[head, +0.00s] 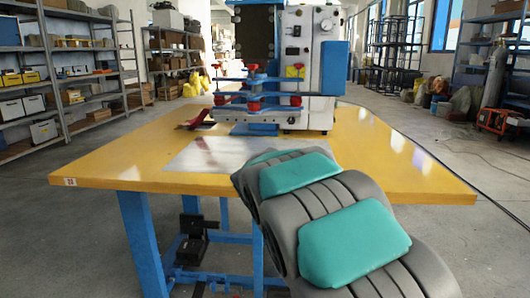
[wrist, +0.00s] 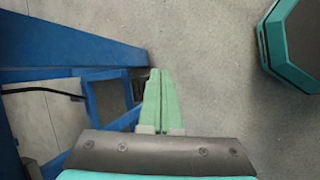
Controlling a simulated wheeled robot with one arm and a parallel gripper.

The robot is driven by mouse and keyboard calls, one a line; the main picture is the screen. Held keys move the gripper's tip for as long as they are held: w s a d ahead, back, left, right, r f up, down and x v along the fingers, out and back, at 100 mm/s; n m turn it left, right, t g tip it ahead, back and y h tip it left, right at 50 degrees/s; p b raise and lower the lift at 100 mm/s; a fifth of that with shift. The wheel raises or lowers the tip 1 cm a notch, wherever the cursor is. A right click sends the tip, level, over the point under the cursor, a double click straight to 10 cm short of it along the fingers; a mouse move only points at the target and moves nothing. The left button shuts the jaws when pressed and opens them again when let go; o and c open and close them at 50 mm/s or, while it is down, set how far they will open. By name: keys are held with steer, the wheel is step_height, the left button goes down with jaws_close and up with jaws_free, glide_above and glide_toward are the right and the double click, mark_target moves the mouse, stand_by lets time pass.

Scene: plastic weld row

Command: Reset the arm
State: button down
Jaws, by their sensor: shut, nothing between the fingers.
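My gripper (wrist: 161,100) shows in the wrist view as two green fingers lying together, shut with nothing between them. It points down over bare grey floor, beside blue metal framework at the left. In the head view my grey and teal arm reaches forward from the lower right, in front of the yellow table's near edge. My gripper is hidden there behind the arm.
The yellow table (head: 130,160) stands on blue legs (head: 141,245) close ahead. On it are a white and blue welding machine (head: 308,60), a metal plate (head: 212,155) and a red item (head: 196,118). Shelves (head: 60,85) line the left. Floor at right (head: 480,240) is mostly open.

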steer(key=s+d+r+m+g+y, duration=0.1)
steer(key=s+d+m, duration=0.25)
steer(key=s, duration=0.55)
steer(key=s+d+r+m+g+y, duration=0.1)
steer(key=s+d+m, duration=0.25)
steer(key=s, duration=0.55)
steer(key=s+a+f+m+g+y, duration=0.2)
steer(key=s+m, duration=0.4)
steer(key=s, duration=1.2)
steer(key=shift+a+f+m+y, duration=0.4)
steer(key=shift+a+f+y, duration=0.1)
steer(key=shift+y, duration=0.1)
